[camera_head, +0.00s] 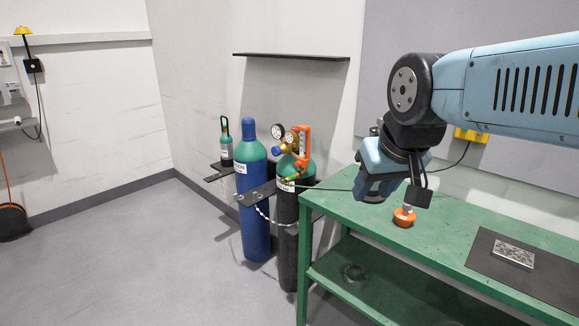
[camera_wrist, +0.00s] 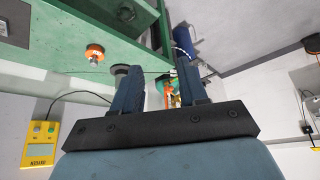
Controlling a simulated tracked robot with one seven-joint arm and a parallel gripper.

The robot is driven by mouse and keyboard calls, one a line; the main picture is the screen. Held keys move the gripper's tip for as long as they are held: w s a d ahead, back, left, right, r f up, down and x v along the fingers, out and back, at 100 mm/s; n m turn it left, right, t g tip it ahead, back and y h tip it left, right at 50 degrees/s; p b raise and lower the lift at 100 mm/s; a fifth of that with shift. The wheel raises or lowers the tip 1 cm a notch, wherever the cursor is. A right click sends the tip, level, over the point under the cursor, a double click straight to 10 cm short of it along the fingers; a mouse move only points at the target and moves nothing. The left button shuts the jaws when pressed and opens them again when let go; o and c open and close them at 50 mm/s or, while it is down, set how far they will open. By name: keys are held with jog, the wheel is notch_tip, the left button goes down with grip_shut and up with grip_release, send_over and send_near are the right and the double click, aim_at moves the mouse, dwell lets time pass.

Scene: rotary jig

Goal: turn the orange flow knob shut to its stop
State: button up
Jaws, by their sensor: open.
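An orange upright flow fitting (camera_head: 302,141) sits with gauges on the regulator of the green-shouldered cylinder (camera_head: 289,205). Its separate knob is too small to make out for sure. In the wrist view the orange fitting (camera_wrist: 168,96) shows between my fingers, partly hidden by them and farther off. A round orange piece with a metal top (camera_head: 404,217) stands on the green bench; it also shows in the wrist view (camera_wrist: 94,51). My gripper (camera_head: 370,193) is open and empty above the bench's left end, right of the cylinder and apart from it. The wrist view shows both fingers (camera_wrist: 156,70) spread.
A blue cylinder (camera_head: 252,200) stands left of the green-shouldered one, with a chain and bracket. The green bench (camera_head: 345,208) carries a dark mat (camera_head: 545,278) with a metal plate (camera_head: 514,254). A yellow box (camera_wrist: 39,145) is on the wall.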

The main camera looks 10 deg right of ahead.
aim_at(296, 165)
jog(key=shift+o, duration=0.4)
